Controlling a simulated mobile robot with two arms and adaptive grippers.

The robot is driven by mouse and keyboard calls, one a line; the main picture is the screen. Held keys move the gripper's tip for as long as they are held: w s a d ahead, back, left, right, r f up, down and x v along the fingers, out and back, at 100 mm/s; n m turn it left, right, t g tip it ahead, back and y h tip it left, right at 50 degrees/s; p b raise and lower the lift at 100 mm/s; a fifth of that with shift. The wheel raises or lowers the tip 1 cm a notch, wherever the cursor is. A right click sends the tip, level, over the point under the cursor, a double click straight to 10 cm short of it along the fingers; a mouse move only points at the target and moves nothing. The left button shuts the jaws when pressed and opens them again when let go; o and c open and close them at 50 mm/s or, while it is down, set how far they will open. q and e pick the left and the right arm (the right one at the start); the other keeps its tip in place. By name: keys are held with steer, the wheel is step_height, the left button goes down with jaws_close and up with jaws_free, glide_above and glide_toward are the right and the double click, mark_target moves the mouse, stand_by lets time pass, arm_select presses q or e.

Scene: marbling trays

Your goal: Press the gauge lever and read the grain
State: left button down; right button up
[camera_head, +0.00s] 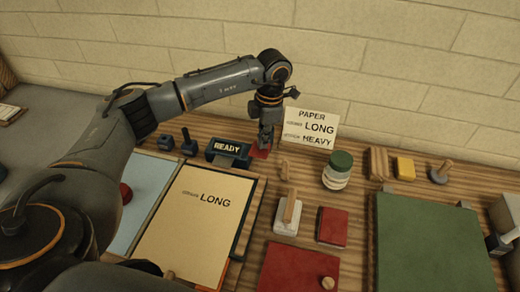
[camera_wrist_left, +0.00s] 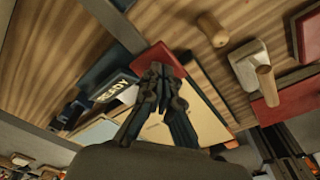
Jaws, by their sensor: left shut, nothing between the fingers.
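The gauge (camera_head: 228,148) is a small dark box whose display reads READY. A red pad (camera_head: 258,153), seemingly its lever, lies just right of it. My left gripper (camera_head: 265,146) is shut and empty, pointing down at the red pad; I cannot tell whether it touches. In the left wrist view the shut fingertips (camera_wrist_left: 157,72) overlap the red pad (camera_wrist_left: 148,58), beside the gauge (camera_wrist_left: 108,90). A cream paper sheet (camera_head: 185,235) marked LONG lies in front of the gauge. A card (camera_head: 311,116) behind reads PAPER, LONG, HEAVY. My right gripper is not seen.
A blue tray (camera_head: 150,172) lies left of the paper. A green-lidded jar (camera_head: 338,172), a white block with a wooden handle (camera_head: 287,221) and a red block (camera_head: 332,227) stand right of the gauge. A large green panel (camera_head: 430,240) fills the right. A brick wall closes the back.

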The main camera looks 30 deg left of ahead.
arm_select(q)
step_height(320, 180, down, 3)
steer(key=shift+f+b, duration=0.1)
steer(key=shift+b, duration=1.1)
steer(key=shift+r, duration=0.25)
steer(key=w+d+r, duration=0.1)
steer(key=r, duration=0.5)
steer(key=w+d+r, duration=0.2)
steer(key=r, duration=0.5)
steer(key=shift+f, duration=0.1)
